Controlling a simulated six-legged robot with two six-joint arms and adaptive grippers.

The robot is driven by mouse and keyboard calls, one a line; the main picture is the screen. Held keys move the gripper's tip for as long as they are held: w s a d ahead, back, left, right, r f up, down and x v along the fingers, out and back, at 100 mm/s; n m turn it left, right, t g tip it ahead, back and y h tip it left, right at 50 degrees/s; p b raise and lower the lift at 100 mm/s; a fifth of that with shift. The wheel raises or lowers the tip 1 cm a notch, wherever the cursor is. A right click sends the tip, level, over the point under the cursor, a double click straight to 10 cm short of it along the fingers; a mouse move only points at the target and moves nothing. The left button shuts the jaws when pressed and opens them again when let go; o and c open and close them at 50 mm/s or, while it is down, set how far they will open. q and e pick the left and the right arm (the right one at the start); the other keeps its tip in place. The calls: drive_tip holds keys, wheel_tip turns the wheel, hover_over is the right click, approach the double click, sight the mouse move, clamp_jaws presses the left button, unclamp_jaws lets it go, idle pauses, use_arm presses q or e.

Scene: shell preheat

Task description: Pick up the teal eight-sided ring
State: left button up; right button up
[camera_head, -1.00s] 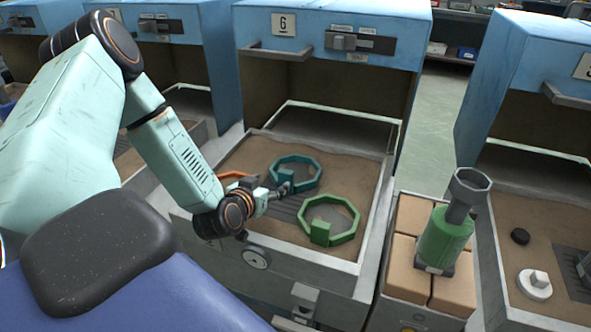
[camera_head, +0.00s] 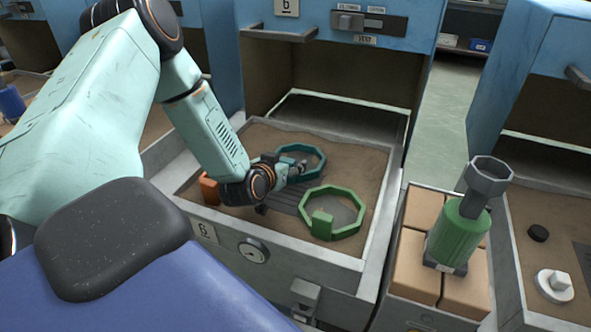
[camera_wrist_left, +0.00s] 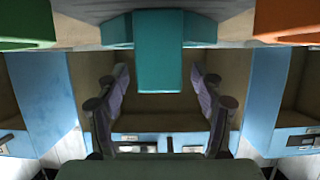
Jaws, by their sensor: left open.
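The teal eight-sided ring (camera_head: 321,163) lies on the sand in the open drawer; its near-left part is hidden behind my gripper. My left gripper (camera_head: 301,167) is low over the sand at the ring's near side. In the left wrist view, the ring's teal upright block (camera_wrist_left: 160,58) is centred in line with the gap between my two dark, spread fingers (camera_wrist_left: 158,80). The fingers are open, and I see no contact with the block. My right gripper is not in view.
A green ring (camera_head: 356,220) lies close to the right of my left gripper. An orange piece (camera_head: 209,189) is at left, partly hidden by my arm. The drawer has raised grey walls (camera_head: 369,262). A green bottle-like tool (camera_head: 458,235) stands on tan blocks at right.

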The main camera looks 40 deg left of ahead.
use_arm(q)
drive_tip(key=shift+w, duration=0.35)
drive_tip(key=shift+w+a+f, duration=0.1)
drive_tip(key=shift+w, duration=0.05)
drive_tip(key=shift+c, duration=0.6)
drive_tip(key=c, duration=0.5)
clamp_jaws()
